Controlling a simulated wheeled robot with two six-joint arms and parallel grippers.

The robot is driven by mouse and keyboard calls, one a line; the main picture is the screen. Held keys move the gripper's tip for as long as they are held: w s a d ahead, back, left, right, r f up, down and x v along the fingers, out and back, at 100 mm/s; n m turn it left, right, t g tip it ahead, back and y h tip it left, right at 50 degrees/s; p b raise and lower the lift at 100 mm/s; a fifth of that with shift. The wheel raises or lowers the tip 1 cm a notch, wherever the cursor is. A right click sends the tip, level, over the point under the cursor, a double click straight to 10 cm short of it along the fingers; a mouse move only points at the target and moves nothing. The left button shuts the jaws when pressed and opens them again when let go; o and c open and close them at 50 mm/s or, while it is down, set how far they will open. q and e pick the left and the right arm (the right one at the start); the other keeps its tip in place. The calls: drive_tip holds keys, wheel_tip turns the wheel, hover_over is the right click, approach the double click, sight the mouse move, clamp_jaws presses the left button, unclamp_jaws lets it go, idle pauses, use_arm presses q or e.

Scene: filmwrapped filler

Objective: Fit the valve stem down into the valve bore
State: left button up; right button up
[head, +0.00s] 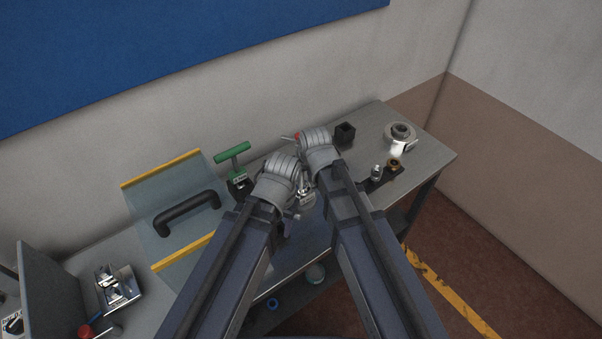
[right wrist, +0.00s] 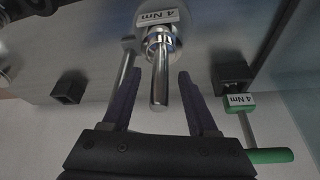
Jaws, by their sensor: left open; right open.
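A shiny metal valve stem (right wrist: 159,80) stands on a round silver valve body (right wrist: 150,17) tagged "4 Nm". The bore is hidden under the stem, so I cannot tell how deep it sits. My right gripper (right wrist: 158,84) is open, its two dark fingers either side of the stem with gaps. In the head view the valve body (head: 308,199) shows partly between my two wrists. My left gripper (head: 290,214) is open beside the body; its fingertips are mostly hidden by its own wrist.
A green T-handle tool (head: 232,151) stands in a black holder at the left. A black square block (head: 345,133) is behind the grippers. A dark rack (head: 384,178) with small metal parts and a round fitting (head: 400,132) stand at the right. A clear panel with black handle (head: 187,213) is at left.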

drive_tip(key=p+v, duration=0.6)
drive_tip(key=v, duration=0.1)
drive_tip(key=shift+r+p, duration=0.3)
drive_tip(key=shift+p, duration=0.1)
drive_tip(key=shift+s, duration=0.1)
drive_tip(key=s+d+f+g+h+b, duration=0.1)
drive_tip(key=s+d+f+g+b, duration=0.1)
drive_tip(key=s, duration=0.5)
drive_tip(key=s+d+f+g+h+b, duration=0.2)
drive_tip(key=s+d+f+b, duration=0.1)
drive_tip(key=s+f, duration=0.3)
drive_tip(key=shift+s+g+b, duration=0.3)
drive_tip(key=shift+s+b, duration=0.15)
drive_tip(key=shift+b, duration=0.3)
drive_tip(key=shift+w, duration=0.1)
